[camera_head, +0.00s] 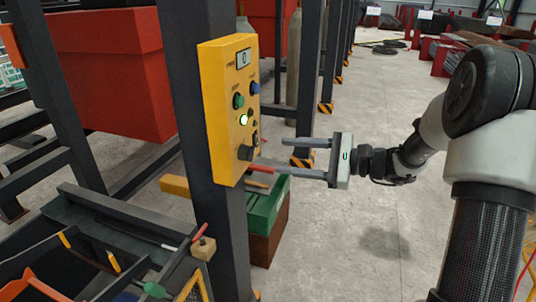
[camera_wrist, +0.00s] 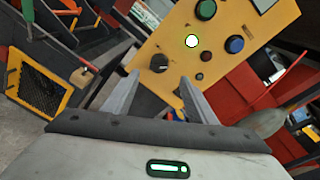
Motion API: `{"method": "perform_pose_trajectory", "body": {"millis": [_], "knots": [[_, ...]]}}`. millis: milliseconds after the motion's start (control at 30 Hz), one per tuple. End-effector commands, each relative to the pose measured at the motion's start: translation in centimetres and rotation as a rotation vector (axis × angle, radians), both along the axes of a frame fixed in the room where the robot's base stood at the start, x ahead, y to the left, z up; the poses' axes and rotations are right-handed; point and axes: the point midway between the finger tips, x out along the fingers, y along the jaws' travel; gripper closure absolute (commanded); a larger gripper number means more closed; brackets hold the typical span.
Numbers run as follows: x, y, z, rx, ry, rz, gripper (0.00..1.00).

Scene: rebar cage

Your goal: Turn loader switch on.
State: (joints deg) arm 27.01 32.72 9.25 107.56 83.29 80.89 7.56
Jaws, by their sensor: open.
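A yellow control panel (camera_head: 225,115) is fixed to a dark post left of my gripper, and it also shows in the wrist view (camera_wrist: 180,25). It carries a black rotary knob (camera_head: 244,153) low down, a lit white-green button (camera_head: 243,120), a green button (camera_head: 238,100) and a blue button (camera_head: 255,88). The labels are too small to read, so I cannot tell which is the loader switch. My gripper (camera_head: 279,156) is open and empty, its fingers pointing at the lower panel, apart from it. In the wrist view the knob (camera_wrist: 159,62) appears just beyond the gap between the fingertips (camera_wrist: 160,77).
A green box (camera_head: 268,208) stands behind the post below the panel. A tool tray (camera_head: 130,225) with several tools is at lower left. A large red container (camera_head: 110,80) is behind at left. The concrete floor right of the gripper is open.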

Motion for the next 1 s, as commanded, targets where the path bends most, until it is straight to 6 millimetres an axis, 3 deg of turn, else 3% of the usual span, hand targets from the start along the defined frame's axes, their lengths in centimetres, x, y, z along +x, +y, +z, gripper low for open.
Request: {"method": "perform_pose_trajectory", "body": {"millis": [200,400,833,1000], "knots": [[-1.6,-4.5,0.6,0.000,-0.002,-0.003,0.48],[-2.3,-6.5,0.9,0.000,-0.002,-0.001,0.48],[-2.6,-6.7,1.0,-0.008,-0.003,0.005,0.48],[-5.4,-3.8,2.7,-0.179,-0.031,0.094,0.48]]}}
